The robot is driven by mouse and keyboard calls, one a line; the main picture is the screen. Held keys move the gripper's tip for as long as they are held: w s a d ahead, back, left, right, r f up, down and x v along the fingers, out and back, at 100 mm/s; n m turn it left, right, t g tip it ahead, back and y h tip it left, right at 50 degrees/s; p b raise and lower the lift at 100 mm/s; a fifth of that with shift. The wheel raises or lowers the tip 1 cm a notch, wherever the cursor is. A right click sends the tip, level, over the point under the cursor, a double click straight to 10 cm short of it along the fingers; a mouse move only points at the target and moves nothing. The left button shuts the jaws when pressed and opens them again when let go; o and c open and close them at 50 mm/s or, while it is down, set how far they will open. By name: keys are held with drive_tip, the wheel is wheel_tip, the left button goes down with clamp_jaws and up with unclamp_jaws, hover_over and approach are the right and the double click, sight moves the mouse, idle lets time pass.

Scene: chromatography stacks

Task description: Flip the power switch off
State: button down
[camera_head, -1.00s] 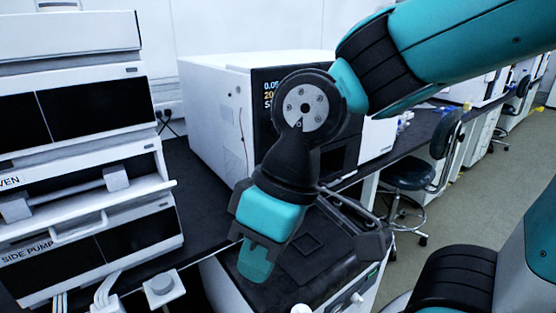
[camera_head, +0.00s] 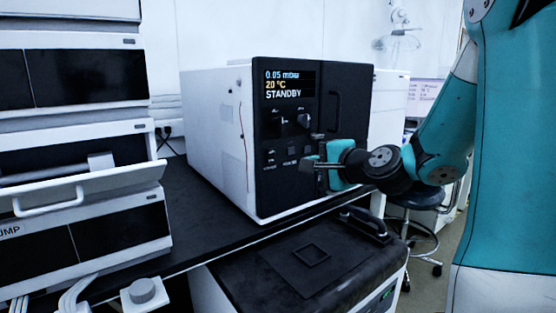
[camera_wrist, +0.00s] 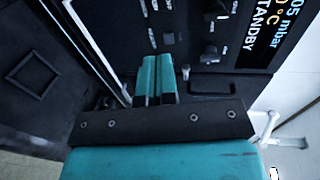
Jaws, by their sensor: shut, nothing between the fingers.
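The white oven unit with a black front panel (camera_head: 348,95) stands on the bench and its display (camera_head: 288,84) reads 0.05 mbar, 20 °C, STANDBY. Small controls (camera_head: 271,158) with tiny labels sit low on the panel's left part; I cannot read for sure which is the power switch. They also show in the wrist view (camera_wrist: 152,38). My gripper (camera_head: 308,163) is shut and empty, level in front of the lower panel, just right of these controls. In the wrist view its teal fingers (camera_wrist: 157,64) lie together, pointing at the panel. I cannot tell whether they touch it.
Two knobs (camera_head: 303,120) sit under the display, and a dark handle (camera_head: 332,110) is to their right. A stack of white modules (camera_head: 85,130) stands at the left. A low black-topped unit (camera_head: 330,285) is below the bench front. A stool (camera_head: 415,200) stands at the right.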

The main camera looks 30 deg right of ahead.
drive_tip(key=p, duration=1.4)
approach(273, 152)
drive_tip(key=w, duration=0.2)
drive_tip(key=w+f, duration=0.1)
drive_tip(key=w, duration=0.4)
drive_tip(key=shift+a+f, duration=0.3)
drive_tip(key=shift+r+p, duration=0.1)
drive_tip(key=shift+p, duration=0.25)
